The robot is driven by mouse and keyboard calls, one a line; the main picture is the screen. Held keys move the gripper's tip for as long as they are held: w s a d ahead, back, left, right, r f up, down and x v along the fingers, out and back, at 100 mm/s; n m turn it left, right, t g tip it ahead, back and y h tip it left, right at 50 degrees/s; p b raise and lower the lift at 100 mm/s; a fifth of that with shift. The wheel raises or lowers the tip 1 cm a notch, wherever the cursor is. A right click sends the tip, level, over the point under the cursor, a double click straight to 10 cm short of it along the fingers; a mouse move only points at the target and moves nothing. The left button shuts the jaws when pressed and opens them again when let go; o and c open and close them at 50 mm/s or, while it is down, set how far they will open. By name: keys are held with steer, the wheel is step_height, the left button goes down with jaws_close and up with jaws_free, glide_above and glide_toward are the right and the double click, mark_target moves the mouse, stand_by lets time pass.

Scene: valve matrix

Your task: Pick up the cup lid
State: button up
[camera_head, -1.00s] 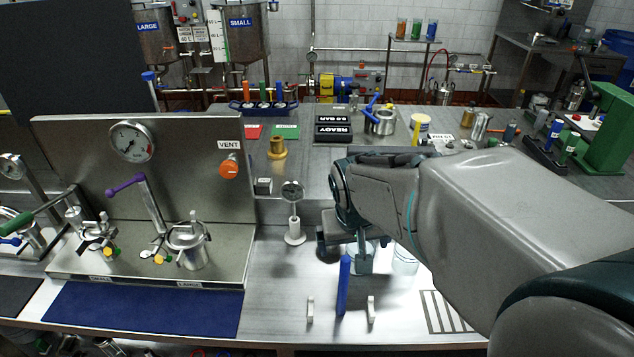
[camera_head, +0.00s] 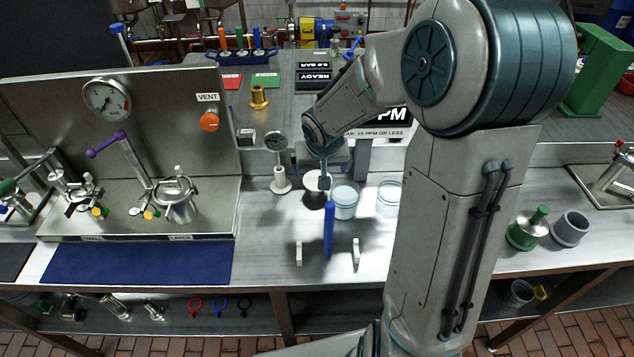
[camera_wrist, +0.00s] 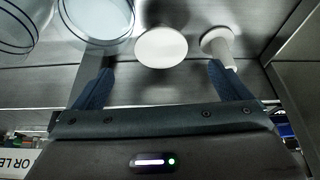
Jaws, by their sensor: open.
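The cup lid looks like a flat white disc (camera_head: 313,184) on the steel bench, right of a small gauge stand (camera_head: 281,180). My gripper (camera_head: 325,183) is above the lid's right side in the head view and partly hides it. In the wrist view the whole lid (camera_wrist: 160,48) lies between the lines of my two spread fingers, beyond their tips. My gripper (camera_wrist: 160,80) is open with nothing between its fingers. A clear cup (camera_head: 344,203) stands right of the lid, and a second clear cup (camera_head: 389,199) stands farther right, partly behind my arm.
The gauge stand's white base (camera_wrist: 217,40) is close to the lid, near my right finger in the wrist view. A blue upright handle (camera_head: 329,230) stands in front, between two small white posts. The valve panel (camera_head: 180,120) is at left. A raised shelf runs behind.

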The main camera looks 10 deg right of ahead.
steer(key=shift+b+x, duration=0.45)
steer(key=shift+x, duration=2.4)
steer(key=shift+w+a+r, duration=0.1)
steer(key=c, duration=1.1)
